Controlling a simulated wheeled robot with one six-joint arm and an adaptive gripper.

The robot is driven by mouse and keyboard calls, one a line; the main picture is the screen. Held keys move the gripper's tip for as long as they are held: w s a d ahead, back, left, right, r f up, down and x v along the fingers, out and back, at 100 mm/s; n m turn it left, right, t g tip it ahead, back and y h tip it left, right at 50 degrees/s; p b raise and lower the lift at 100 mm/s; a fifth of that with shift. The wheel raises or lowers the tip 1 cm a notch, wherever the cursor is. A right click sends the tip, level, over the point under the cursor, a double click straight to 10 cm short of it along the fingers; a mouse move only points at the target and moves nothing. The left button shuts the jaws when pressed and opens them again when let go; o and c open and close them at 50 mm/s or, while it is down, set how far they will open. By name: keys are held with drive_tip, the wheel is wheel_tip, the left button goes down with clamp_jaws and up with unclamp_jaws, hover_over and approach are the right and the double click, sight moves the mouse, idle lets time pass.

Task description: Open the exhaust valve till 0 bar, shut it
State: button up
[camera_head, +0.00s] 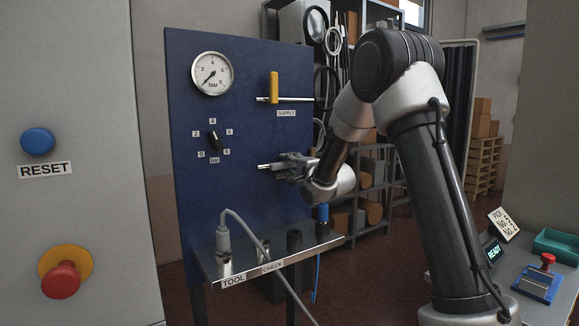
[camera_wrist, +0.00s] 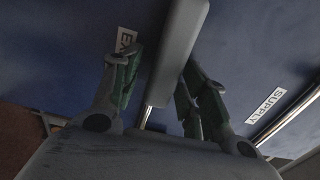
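The blue panel (camera_head: 240,130) carries a round pressure gauge (camera_head: 211,73) whose needle points to the lower left, close to the 0 end. My gripper (camera_head: 290,166) is at the exhaust valve, low on the panel, and covers most of it in the head view. In the wrist view, a grey valve handle (camera_wrist: 180,50) stands between the two green-padded fingers of my gripper (camera_wrist: 162,75). A gap shows on its left; the right finger is very close, and contact cannot be told. The exhaust label (camera_wrist: 126,41) is partly hidden behind the left finger.
The supply valve's yellow handle (camera_head: 273,87) stands upright across its pipe, above my gripper. A black selector knob (camera_head: 213,140) is to the left. Below is a metal shelf (camera_head: 240,262) with a plugged grey cable (camera_head: 224,238). A red emergency button (camera_head: 61,281) is at the left.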

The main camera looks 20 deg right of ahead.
drive_tip(key=v, duration=1.2)
idle(0.3)
